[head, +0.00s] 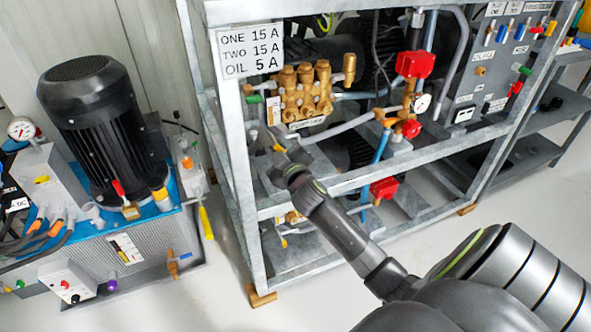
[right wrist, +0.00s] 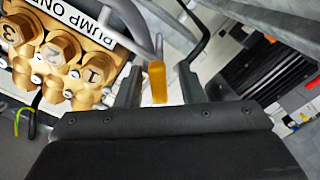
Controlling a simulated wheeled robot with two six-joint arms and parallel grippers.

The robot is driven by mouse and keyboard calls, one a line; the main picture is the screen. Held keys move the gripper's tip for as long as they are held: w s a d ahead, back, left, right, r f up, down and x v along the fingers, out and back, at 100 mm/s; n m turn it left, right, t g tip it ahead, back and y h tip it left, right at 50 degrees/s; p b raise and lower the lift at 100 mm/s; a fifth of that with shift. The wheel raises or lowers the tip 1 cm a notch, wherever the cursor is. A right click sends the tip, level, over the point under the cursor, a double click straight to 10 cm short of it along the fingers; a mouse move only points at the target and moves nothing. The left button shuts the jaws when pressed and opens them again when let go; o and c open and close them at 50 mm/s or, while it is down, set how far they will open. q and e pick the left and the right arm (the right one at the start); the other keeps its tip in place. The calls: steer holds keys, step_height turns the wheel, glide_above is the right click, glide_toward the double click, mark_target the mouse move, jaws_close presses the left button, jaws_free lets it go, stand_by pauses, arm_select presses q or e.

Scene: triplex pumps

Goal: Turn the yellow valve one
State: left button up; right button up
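The yellow valve handle (right wrist: 157,82) stands between the two fingers of my right gripper (right wrist: 160,88) in the right wrist view. A gap shows on each side of it, so the gripper is open around the handle and not closed on it. In the head view a bit of the yellow handle (head: 278,148) shows just beyond my right gripper (head: 279,161), beside the frame's left post. The brass pump (head: 304,92) with the PUMP ONE label (right wrist: 85,20) is next to it. The valve body is mostly hidden. My left gripper is not in view.
The grey metal frame (head: 232,140) surrounds the pumps, with its shelf rail close under my right arm. Red valve boxes (head: 415,64) and a gauge (head: 422,102) are to the right. A black motor (head: 95,110) stands at left. The floor (head: 210,300) in front is clear.

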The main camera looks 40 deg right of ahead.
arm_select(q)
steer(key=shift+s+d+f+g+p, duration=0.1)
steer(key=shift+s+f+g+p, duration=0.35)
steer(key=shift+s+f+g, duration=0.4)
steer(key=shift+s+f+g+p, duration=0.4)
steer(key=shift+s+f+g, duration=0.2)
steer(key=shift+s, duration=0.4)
arm_select(e)
steer(key=v, duration=1.6)
steer(key=shift+a, duration=0.1)
